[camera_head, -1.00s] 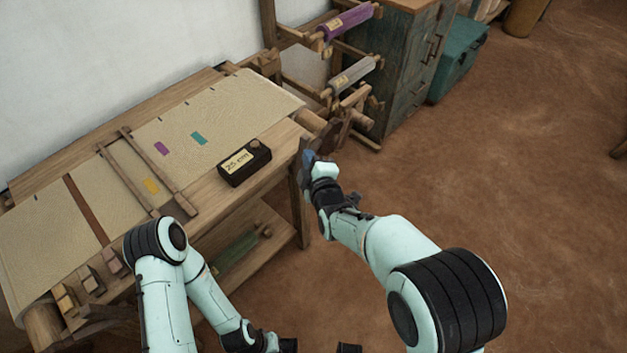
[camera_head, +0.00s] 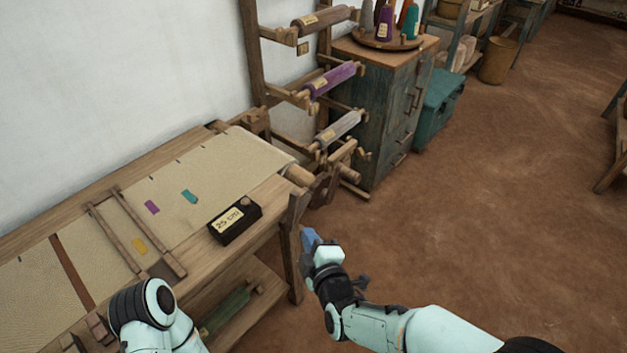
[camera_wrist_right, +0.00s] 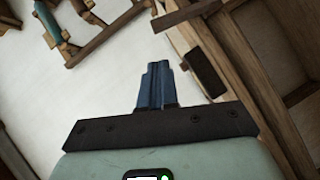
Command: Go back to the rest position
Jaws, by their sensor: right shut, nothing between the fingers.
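My right gripper (camera_head: 309,238) is beside the right end of the loom table, over the brown floor. Its blue fingers (camera_wrist_right: 156,86) are together in the right wrist view, with nothing between them. My left arm (camera_head: 150,318) shows at the bottom left of the head view, in front of the table. My left gripper is outside the frame. The loom table (camera_head: 272,203) carries a cream cloth (camera_head: 215,165) with purple, teal and yellow patches.
A black box labelled "25 cm" (camera_head: 235,222) sits on the table's front edge. A rack holds a purple roll (camera_head: 330,78) and other rolls. A green-grey cabinet (camera_head: 385,110) and teal chest (camera_head: 437,108) stand behind. The floor (camera_head: 480,220) to the right is clear.

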